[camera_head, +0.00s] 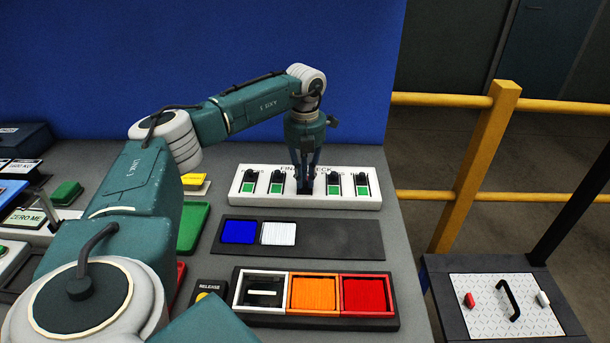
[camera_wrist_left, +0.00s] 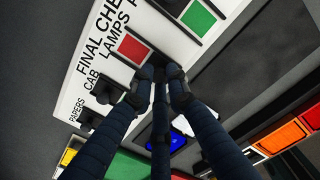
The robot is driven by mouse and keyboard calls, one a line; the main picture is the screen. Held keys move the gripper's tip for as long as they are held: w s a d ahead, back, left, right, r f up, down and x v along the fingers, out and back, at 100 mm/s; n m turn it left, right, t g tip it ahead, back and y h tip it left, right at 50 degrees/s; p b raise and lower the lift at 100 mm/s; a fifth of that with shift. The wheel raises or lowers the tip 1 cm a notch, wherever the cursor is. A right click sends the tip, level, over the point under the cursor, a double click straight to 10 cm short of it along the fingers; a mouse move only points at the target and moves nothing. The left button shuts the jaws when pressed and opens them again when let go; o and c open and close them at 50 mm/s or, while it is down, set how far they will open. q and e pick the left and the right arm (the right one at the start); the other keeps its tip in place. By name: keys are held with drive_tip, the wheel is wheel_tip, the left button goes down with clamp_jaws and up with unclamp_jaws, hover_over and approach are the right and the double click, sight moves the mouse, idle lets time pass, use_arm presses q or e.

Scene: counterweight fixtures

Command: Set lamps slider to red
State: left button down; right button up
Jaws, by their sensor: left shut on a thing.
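A white FINAL CHECK panel (camera_head: 236,196) stands at the back of the table with a row of black sliders, several showing green windows. My left gripper (camera_head: 305,188) reaches down onto the middle slider and hides it in the head view. In the left wrist view, the LAMPS slot shows a red window (camera_wrist_left: 132,47). The left gripper (camera_wrist_left: 160,78) is shut there at the near end of the slot, its fingertips on the LAMPS slider's knob, which is mostly hidden between them. A neighbouring slider shows a green window (camera_wrist_left: 198,18). My right gripper is not in view.
A dark tray (camera_head: 340,238) with blue and white squares lies in front of the panel. A black-framed box (camera_head: 318,320) with white, orange and red compartments is nearer. A blue wall (camera_head: 200,60) stands behind and a yellow railing (camera_head: 475,165) at the right.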

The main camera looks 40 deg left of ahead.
sight(305, 183)
use_arm(q)
drive_tip(key=shift+s+d, duration=0.2)
drive_tip(key=shift+d, duration=0.2)
drive_tip(key=shift+w+a+f, duration=0.15)
drive_tip(key=shift+a, duration=0.1)
drive_tip(key=c, duration=1.7)
unclamp_jaws()
drive_tip(key=shift+r, duration=6.2)
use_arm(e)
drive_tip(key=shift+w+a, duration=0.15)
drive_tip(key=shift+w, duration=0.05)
use_arm(q)
drive_tip(key=shift+d, duration=0.1)
